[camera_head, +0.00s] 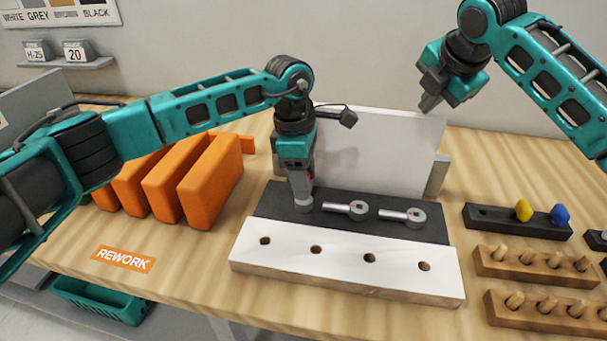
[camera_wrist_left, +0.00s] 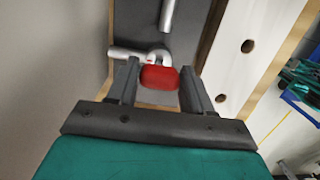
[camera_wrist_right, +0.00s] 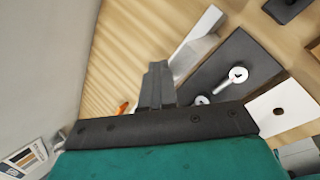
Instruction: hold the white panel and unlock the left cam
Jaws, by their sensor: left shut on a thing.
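A plain white panel (camera_head: 390,150) stands upright behind a dark base (camera_head: 275,203). Two grey metal cams with levers lie on the base, the middle cam (camera_head: 357,210) and the right cam (camera_head: 415,217), both levers pointing left. The left cam (camera_head: 303,204) is mostly hidden under my left gripper (camera_head: 301,190), which points down at it. In the left wrist view my left gripper (camera_wrist_left: 159,85) is shut on a red piece (camera_wrist_left: 160,78) at this cam. My right gripper (camera_head: 430,100) is shut and empty near the panel's upper right corner, its fingers (camera_wrist_right: 157,85) together.
A white board (camera_head: 343,265) with a row of holes lies along the front. Orange blocks (camera_head: 208,180) stand at left. A dark rack (camera_head: 490,216) with yellow and blue knobs and wooden peg blocks (camera_head: 497,264) stand at right. A green basket (camera_head: 100,300) sits below.

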